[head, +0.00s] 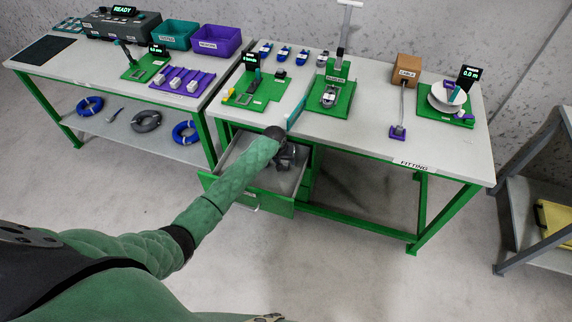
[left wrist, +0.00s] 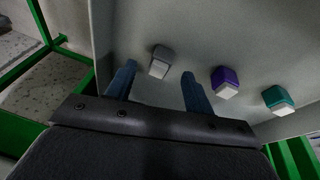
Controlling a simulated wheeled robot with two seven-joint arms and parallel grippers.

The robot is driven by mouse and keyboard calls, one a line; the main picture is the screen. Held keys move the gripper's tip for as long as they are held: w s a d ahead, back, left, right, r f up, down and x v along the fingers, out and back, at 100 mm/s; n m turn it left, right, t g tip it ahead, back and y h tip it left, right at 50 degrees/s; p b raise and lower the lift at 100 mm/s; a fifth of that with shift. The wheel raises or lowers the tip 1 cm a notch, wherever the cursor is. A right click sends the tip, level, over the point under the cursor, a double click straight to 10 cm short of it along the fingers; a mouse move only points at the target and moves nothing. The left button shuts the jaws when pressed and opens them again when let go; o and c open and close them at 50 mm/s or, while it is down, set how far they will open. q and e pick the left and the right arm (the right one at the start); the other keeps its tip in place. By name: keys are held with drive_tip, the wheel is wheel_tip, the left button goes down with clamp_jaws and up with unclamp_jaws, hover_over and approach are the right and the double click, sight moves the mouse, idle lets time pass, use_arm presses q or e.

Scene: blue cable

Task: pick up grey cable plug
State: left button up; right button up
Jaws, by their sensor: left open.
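In the left wrist view the grey cable plug (left wrist: 160,62) lies on the light grey floor of a drawer. It sits just beyond and between the two spread blue fingers of my left gripper (left wrist: 155,80). The gripper is open, and nothing is held in it. In the head view my left gripper (head: 286,158) is over the open drawer (head: 273,203) below the right table. The plug is hidden there behind my arm and gripper. My right gripper cannot be made out in either view.
A purple plug (left wrist: 225,82) and a teal plug (left wrist: 277,99) lie in a row to the right of the grey one. The table (head: 375,138) above holds green fixtures and a brown box (head: 405,70).

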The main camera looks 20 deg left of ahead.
use_arm(q)
drive_tip(key=shift+p+x, duration=0.35)
drive_tip(key=shift+x, duration=1.1)
use_arm(e)
drive_tip(key=shift+s+d+f, duration=0.5)
drive_tip(key=shift+s+f, duration=0.1)
drive_tip(key=shift+f, duration=0.25)
use_arm(q)
drive_tip(key=shift+c, duration=0.2)
drive_tip(key=c, duration=1.1)
use_arm(e)
drive_tip(key=shift+d, duration=0.1)
use_arm(q)
drive_tip(key=shift+o, duration=0.2)
drive_tip(key=shift+w+r, duration=0.1)
use_arm(e)
drive_tip(key=shift+f, duration=0.1)
